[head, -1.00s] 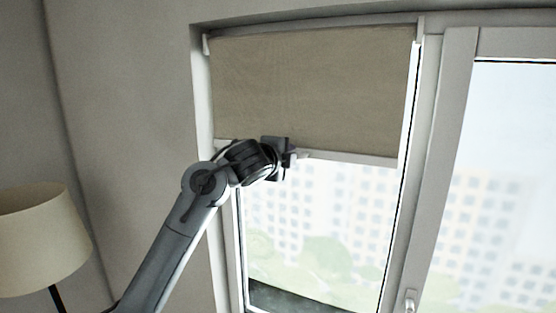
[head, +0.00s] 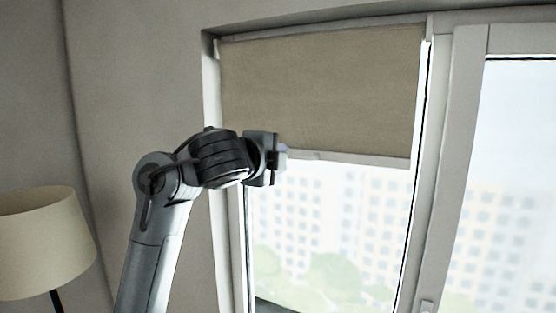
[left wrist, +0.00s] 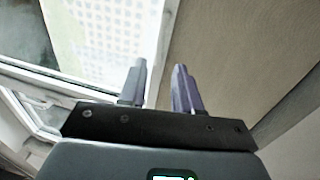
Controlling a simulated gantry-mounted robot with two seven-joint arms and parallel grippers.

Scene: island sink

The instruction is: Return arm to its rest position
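My left arm rises from the bottom of the head view and bends right at its upper joint. Its gripper (head: 281,160) is in front of the lower left part of the beige roller blind (head: 320,95). My right gripper does not show in either view.
The window frame (head: 447,150) stands right of the blind, with a handle (head: 427,306) low on it. Bare glass (head: 335,215) shows below the half-lowered blind. A lamp with a cream shade (head: 42,240) is at the far left.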

